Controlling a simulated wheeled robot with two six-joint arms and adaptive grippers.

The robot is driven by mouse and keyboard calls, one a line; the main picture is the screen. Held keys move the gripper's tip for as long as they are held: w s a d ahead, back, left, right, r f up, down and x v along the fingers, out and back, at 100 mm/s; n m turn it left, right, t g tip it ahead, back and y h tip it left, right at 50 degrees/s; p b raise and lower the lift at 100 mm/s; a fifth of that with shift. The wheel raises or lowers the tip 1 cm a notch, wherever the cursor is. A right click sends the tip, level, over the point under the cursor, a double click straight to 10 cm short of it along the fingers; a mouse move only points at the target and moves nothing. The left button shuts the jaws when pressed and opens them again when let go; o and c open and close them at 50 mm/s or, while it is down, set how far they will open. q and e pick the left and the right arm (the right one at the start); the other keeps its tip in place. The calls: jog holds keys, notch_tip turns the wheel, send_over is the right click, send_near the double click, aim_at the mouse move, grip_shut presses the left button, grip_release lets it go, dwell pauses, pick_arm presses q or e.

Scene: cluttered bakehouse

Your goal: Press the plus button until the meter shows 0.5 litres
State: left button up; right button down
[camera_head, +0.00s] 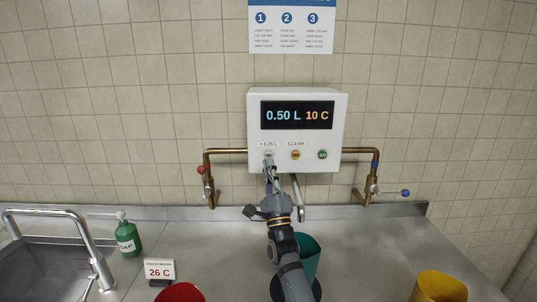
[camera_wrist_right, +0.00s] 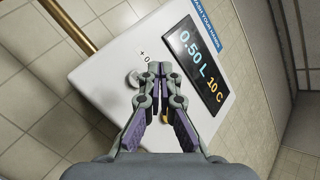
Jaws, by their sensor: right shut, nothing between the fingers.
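The white meter (camera_head: 340,130) hangs on the tiled wall. Its dark display (camera_head: 297,115) reads 0.50 L and 10 C, and the same reading shows in the right wrist view (camera_wrist_right: 200,58). The plus button (camera_head: 268,154), labelled "+ 0.25 L", is at the lower left of the meter's face. In the right wrist view the button (camera_wrist_right: 133,79) shows just left of the fingertips. My right gripper (camera_head: 270,164) is shut and empty, with its tips at or just below the button; I cannot tell whether they touch it. My left gripper is not in view.
The CLEAR button (camera_head: 295,154) and green GO button (camera_head: 322,154) sit right of the plus button. Brass pipes with a red tap (camera_head: 201,170) and blue tap (camera_head: 405,193) flank the meter. A teal container (camera_head: 308,250), red container (camera_head: 180,293) and yellow container (camera_head: 438,287) stand below.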

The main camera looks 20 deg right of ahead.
jog(key=shift+s+a, duration=0.15)
jog(key=shift+s, duration=0.35)
jog(key=shift+s+a, duration=0.15)
jog(key=shift+s, duration=0.35)
dwell(1.1)
